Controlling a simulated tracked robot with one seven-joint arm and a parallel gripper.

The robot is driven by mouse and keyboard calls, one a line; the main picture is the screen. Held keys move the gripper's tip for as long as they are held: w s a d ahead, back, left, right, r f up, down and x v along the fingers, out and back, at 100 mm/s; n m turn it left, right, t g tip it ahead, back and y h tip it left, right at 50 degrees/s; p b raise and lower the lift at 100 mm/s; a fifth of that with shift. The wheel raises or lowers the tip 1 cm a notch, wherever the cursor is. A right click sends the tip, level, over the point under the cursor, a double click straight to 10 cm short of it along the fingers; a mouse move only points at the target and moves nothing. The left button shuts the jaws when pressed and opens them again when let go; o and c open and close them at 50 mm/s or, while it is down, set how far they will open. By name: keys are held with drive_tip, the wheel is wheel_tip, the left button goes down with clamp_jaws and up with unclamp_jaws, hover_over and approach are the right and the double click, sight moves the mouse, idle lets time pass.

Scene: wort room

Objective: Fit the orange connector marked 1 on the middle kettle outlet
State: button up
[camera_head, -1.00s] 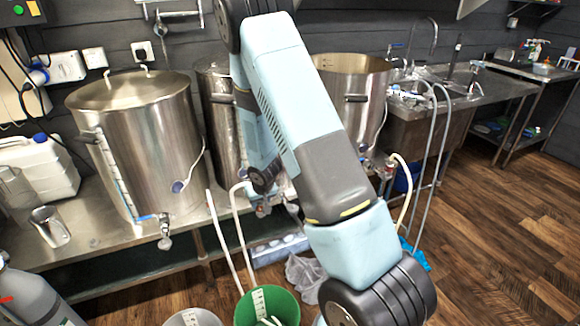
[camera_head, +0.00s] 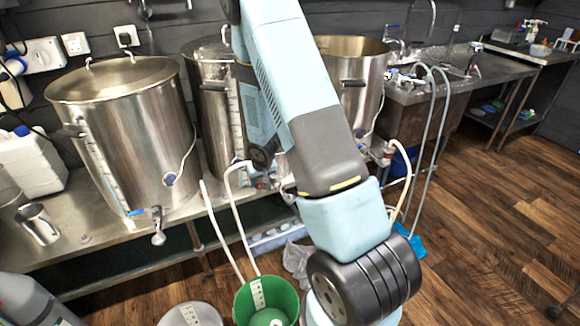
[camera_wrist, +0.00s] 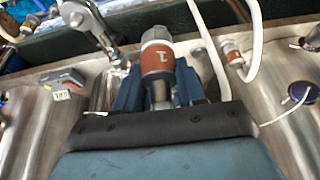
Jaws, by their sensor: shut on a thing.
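In the wrist view, the orange connector marked 1 (camera_wrist: 157,62) sits upright in the picture between the blue fingers of my gripper (camera_wrist: 158,88), which is shut on it. It has a grey metal end at its top. A metal valve or outlet (camera_wrist: 108,42) is just left of it, apart from the connector; I cannot tell surely which kettle's it is. In the head view, the middle kettle (camera_head: 208,95) stands partly behind my arm. My arm largely hides its outlet and my gripper there.
A lidded kettle (camera_head: 130,125) stands left and an open kettle (camera_head: 350,75) right. White hoses run to a green bucket (camera_head: 268,300) on the floor. In the wrist view, another orange-banded connector (camera_wrist: 233,52) with a white hose is at right, and a grey-red box (camera_wrist: 62,78) at left.

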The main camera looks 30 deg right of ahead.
drive_tip(key=s+d+r, duration=0.2)
drive_tip(key=d+r, duration=0.2)
drive_tip(key=d, duration=0.7)
drive_tip(key=shift+s+d+f, duration=0.1)
drive_tip(key=shift+f, duration=3.6)
drive_tip(key=shift+f, duration=1.25)
drive_tip(key=o, duration=1.2)
drive_tip(key=shift+o, duration=0.2)
drive_tip(key=v, duration=1.3)
drive_tip(key=shift+s+r, duration=0.15)
drive_tip(key=shift+r, duration=0.15)
